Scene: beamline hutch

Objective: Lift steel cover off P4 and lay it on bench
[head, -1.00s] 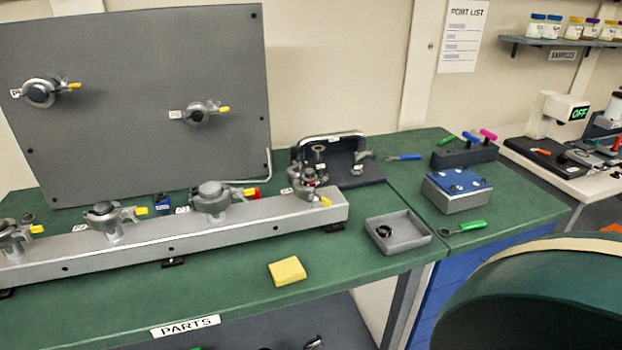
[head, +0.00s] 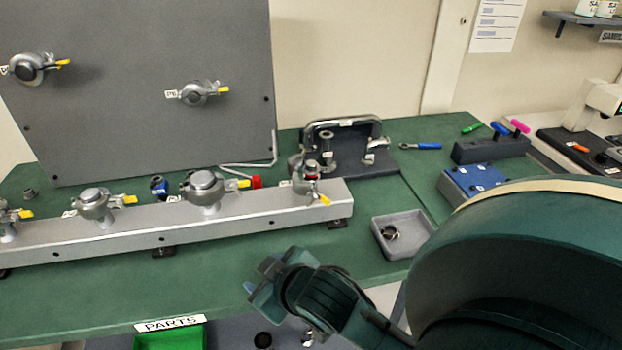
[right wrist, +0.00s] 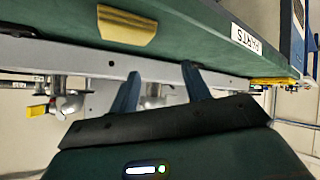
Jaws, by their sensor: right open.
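A grey rail (head: 115,235) on the green bench (head: 200,285) carries several clamped ports with yellow-tipped levers: a far-left one (head: 5,225), a second (head: 93,200), a third (head: 204,186) and a right-end one (head: 312,172). The second and third have round grey metal tops. Their labels are too small to read, so I cannot tell which is P4. My right gripper (head: 268,285) is open and empty above the bench front, apart from the rail. In the right wrist view its fingers (right wrist: 162,75) point toward the rail. My left gripper is not in view.
A grey tray (head: 378,236) holds a dark ring. A dark handled stand (head: 350,160) is behind the rail end. An upright panel (head: 120,120) stands behind. Bench front left is clear.

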